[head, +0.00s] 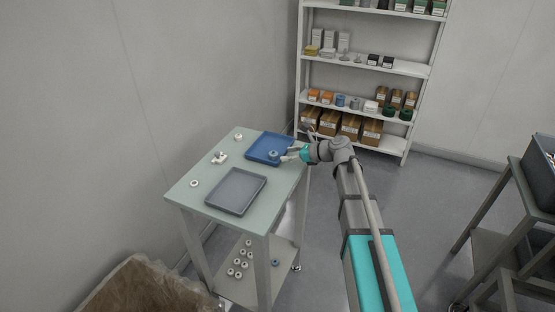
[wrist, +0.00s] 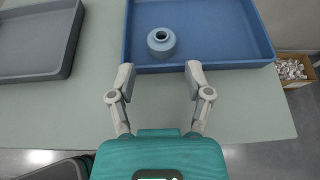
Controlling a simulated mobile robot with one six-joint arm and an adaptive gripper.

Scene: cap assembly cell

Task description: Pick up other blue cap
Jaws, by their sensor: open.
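A blue cap (wrist: 161,43), round with a raised ring and a hole on top, sits upright in the blue tray (wrist: 232,55) close to its near wall. The same blue cap shows in the head view (head: 274,154). My gripper (wrist: 160,71) is open and empty, its two fingertips apart at the near rim of the blue tray, with the cap just ahead between their lines. In the head view my gripper (head: 288,153) reaches in from the right. Another blue piece (head: 275,262) lies on the lower shelf of the table.
An empty grey tray (head: 236,190) stands beside the blue tray on the table (head: 190,198). White parts (head: 219,158) lie near the table's left side. Several white caps (head: 238,262) are on the lower shelf. A stocked shelf rack (head: 368,65) stands behind.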

